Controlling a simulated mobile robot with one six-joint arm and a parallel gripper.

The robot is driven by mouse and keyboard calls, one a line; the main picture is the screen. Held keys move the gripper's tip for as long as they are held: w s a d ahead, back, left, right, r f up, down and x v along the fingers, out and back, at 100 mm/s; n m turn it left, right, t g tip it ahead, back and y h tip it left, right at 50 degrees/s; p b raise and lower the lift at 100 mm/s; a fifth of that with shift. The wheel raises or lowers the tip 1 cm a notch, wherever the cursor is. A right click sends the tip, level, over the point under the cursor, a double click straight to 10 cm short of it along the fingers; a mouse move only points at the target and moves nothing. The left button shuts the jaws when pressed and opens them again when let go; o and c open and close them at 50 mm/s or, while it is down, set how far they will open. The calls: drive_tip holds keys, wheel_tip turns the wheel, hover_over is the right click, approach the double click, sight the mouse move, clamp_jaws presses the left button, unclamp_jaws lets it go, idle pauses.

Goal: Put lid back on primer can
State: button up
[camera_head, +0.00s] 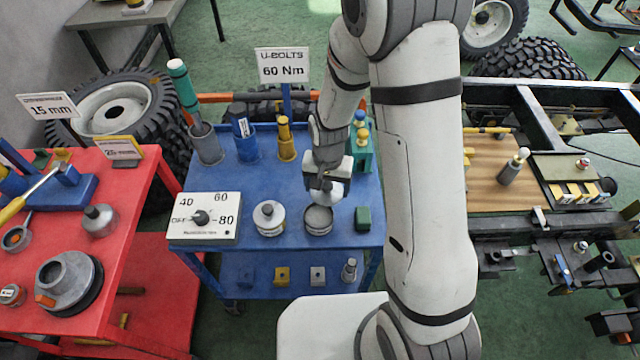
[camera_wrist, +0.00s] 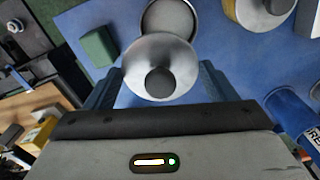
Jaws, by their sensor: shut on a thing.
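My gripper (camera_head: 325,180) is shut on a pale metal lid (camera_head: 327,196) with a dark round knob, above the blue cart. In the wrist view, the lid (camera_wrist: 148,58) sits between the two fingers of my gripper (camera_wrist: 160,76). The open primer can (camera_head: 318,229) stands upright on the cart top, just below and in front of the lid. The can also shows in the wrist view (camera_wrist: 150,20), partly hidden behind the lid. The lid appears apart from the can; the exact gap is hard to judge.
A second can (camera_head: 268,218) with its lid on stands left of the open can. A green block (camera_head: 363,217) stands to its right. A white dial panel (camera_head: 203,217) is at the cart's left front. Several holders with tools (camera_head: 247,143) line the back.

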sight(318, 201)
drive_tip(key=shift+s+a+r+m, duration=0.2)
drive_tip(key=shift+s+a+r, duration=0.15)
drive_tip(key=shift+s+a, duration=0.25)
drive_tip(key=shift+s+a+r+m, duration=0.2)
drive_tip(key=shift+s+a+r, duration=0.1)
drive_tip(key=shift+s+a, duration=0.25)
drive_tip(key=shift+s+f, duration=0.1)
drive_tip(key=shift+s, duration=0.05)
drive_tip(key=shift+f+b, duration=2.15)
drive_tip(key=shift+f, duration=1.05)
drive_tip(key=shift+f+b, duration=0.15)
drive_tip(key=shift+b, duration=0.55)
drive_tip(key=o, duration=1)
